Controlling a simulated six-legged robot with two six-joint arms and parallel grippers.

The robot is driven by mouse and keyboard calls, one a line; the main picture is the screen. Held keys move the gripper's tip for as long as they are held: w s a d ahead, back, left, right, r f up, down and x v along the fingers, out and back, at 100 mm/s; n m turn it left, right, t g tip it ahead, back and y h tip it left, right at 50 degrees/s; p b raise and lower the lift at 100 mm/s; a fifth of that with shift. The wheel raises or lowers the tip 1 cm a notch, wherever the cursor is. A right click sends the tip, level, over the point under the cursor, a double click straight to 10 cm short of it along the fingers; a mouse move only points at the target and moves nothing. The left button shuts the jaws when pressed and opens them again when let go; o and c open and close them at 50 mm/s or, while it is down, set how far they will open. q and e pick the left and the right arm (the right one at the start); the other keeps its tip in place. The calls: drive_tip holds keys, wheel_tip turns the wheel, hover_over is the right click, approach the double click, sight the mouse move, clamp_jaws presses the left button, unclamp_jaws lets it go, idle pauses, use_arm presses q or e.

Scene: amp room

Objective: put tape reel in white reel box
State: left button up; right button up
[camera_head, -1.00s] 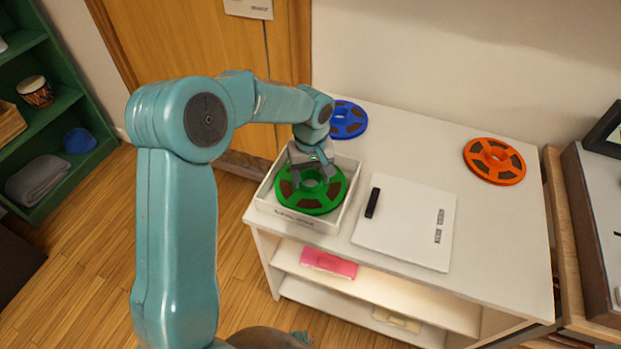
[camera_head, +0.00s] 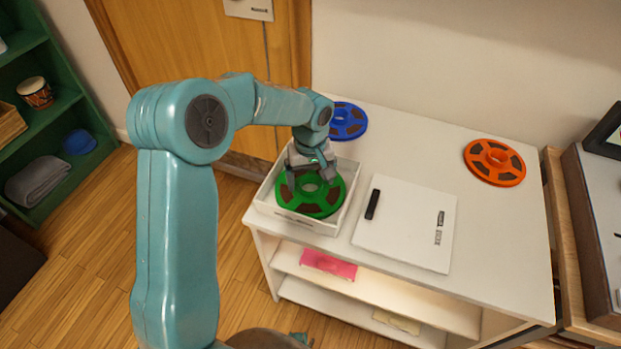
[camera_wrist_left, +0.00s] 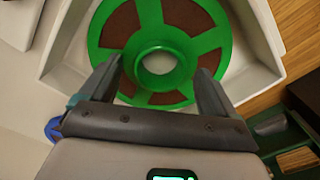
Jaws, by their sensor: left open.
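The green tape reel (camera_head: 310,201) lies in the open white reel box (camera_head: 338,226) at the left front corner of the cabinet top. My left gripper (camera_head: 308,178) is open over the back part of the reel. In the left wrist view the two fingers (camera_wrist_left: 158,85) stand apart on either side of the green reel's hub (camera_wrist_left: 160,62), with a gap to it. The reel looks flat inside the box walls (camera_wrist_left: 240,60). The box lid (camera_head: 405,220) lies flat beside it, with a dark marker-like strip on it. My right gripper is out of view.
A blue reel (camera_head: 346,120) lies behind the box, and an orange reel (camera_head: 494,162) lies at the back right of the white cabinet top (camera_head: 440,145). A pink item (camera_head: 328,264) sits on the shelf below. The cabinet top between the reels is free.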

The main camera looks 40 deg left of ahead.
use_arm(q)
wheel_tip(320, 180, up, 11)
drive_tip(key=p, duration=0.1)
drive_tip(key=shift+r, duration=0.2)
drive_tip(key=shift+s+f, duration=0.1)
drive_tip(key=shift+s, duration=0.1)
idle(0.3)
